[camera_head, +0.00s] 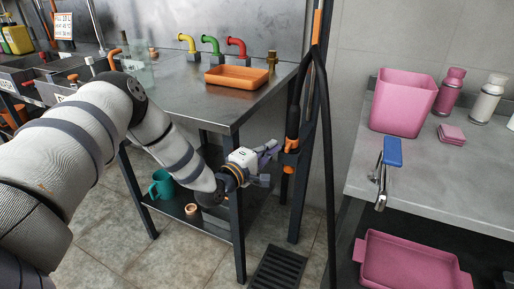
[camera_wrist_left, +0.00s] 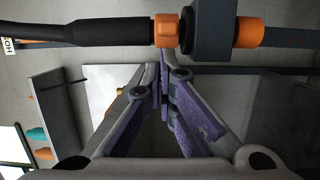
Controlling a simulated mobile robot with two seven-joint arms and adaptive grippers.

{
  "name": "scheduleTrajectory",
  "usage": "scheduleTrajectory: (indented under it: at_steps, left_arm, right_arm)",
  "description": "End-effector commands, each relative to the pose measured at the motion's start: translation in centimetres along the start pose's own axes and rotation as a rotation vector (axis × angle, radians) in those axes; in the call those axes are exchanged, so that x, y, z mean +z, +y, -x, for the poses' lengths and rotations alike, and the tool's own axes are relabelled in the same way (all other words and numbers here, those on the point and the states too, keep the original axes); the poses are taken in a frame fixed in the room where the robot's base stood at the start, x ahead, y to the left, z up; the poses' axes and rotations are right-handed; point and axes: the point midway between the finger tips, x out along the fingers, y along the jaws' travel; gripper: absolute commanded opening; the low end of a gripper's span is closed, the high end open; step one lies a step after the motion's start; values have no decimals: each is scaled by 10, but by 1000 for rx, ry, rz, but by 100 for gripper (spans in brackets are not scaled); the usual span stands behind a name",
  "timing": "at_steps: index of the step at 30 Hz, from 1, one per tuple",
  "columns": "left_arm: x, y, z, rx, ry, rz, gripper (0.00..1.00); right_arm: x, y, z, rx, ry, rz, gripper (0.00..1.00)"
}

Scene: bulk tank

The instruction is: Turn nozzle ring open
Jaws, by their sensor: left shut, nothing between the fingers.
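The nozzle ring is an orange band (camera_head: 291,144) on a black spray lance that hangs upright by the post. It also shows in the wrist view (camera_wrist_left: 167,30), between the black grip and a dark holder block (camera_wrist_left: 210,28). My left gripper (camera_head: 270,149) is just left of the ring in the head view. In the wrist view its purple-padded fingers (camera_wrist_left: 164,72) are shut with nothing between them. Their tips are close to the ring, but I cannot tell whether they touch it. My right gripper is not in view.
A steel table (camera_head: 225,105) with an orange tray (camera_head: 235,77) stands behind my left arm. A black hose (camera_head: 329,150) hangs beside the lance. A right counter (camera_head: 365,165) holds a pink bin (camera_head: 403,103). A dark floor grate (camera_head: 277,268) lies below.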

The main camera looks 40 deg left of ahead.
Motion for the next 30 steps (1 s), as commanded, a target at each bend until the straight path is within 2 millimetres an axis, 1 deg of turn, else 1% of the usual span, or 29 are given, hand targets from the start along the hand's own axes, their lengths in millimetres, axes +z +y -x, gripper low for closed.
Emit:
scheduleTrajectory:
  at_steps: [3,14,30]
  left_arm:
    - [4,0,-1,-1,1,0,0]
    - [5,-1,0,-1,5,-1,0]
    - [12,-1,1,-2,101,0,0]
  right_arm:
    - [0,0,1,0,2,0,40]
    - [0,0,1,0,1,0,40]
    - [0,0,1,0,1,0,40]
